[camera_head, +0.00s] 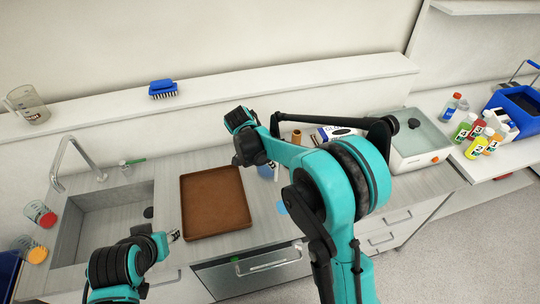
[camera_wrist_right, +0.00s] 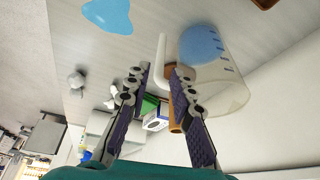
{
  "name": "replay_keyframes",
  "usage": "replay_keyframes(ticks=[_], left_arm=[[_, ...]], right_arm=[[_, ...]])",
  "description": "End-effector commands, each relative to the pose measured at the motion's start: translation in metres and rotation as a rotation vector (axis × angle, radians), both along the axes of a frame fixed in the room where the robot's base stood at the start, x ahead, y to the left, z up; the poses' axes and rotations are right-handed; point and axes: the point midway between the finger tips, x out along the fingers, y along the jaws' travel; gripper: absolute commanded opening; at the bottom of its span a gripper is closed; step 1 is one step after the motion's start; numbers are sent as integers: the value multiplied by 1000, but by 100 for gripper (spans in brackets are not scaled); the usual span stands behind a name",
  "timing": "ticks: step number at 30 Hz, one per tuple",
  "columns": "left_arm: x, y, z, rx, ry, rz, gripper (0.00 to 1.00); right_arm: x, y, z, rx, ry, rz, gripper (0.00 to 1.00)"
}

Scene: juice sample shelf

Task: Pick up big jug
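A clear jug with measuring marks (camera_wrist_right: 232,88), a pale handle and a blue patch at its base shows in the right wrist view. In the head view my right arm mostly hides it; only a bit of blue (camera_head: 264,171) shows. My right gripper (camera_wrist_right: 158,72) is open, with its fingertips on either side of the handle; I cannot tell whether they touch it. It shows small in the head view (camera_head: 272,168). Another clear, brownish jug (camera_head: 26,104) stands on the back ledge at far left. My left gripper (camera_head: 173,237) is beside the brown tray, its opening too small to judge.
The brown tray (camera_head: 213,203) lies on the counter, right of the sink (camera_head: 100,222). A blue heart-shaped piece (camera_wrist_right: 108,14) lies near the jug. A brown cylinder (camera_head: 296,137) and a white box (camera_head: 338,131) stand behind. Several bottles (camera_head: 475,131) stand far right.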

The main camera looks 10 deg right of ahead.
Motion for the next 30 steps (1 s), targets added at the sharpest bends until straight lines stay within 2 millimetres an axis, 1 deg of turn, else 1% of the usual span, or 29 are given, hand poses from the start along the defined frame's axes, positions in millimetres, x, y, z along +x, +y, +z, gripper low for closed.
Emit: replay_keyframes(ticks=[1, 3, 11, 15, 19, 22, 29, 30], left_arm=[[0, 0, -3, 0, 0, 0, 40], [0, 0, -5, 0, 0, 0, 40], [0, 0, -7, 0, 0, 0, 40], [0, 0, -12, 0, 0, 0, 40], [0, 0, -14, 0, 0, 0, 40], [0, 0, -15, 0, 0, 0, 40], [0, 0, -14, 0, 0, 0, 40], [0, 0, -14, 0, 0, 0, 40]], right_arm=[[2, -4, -10, 0, -1, -2, 23], [3, -7, -19, 0, 0, -1, 23], [7, -15, -39, 1, 1, 1, 23], [10, -24, -62, 0, 0, -1, 23], [13, -30, -78, 0, -1, 1, 23], [14, -32, -84, 0, -1, 2, 23], [14, -33, -84, 1, 0, 2, 23], [14, -33, -84, 1, 0, 2, 13]])
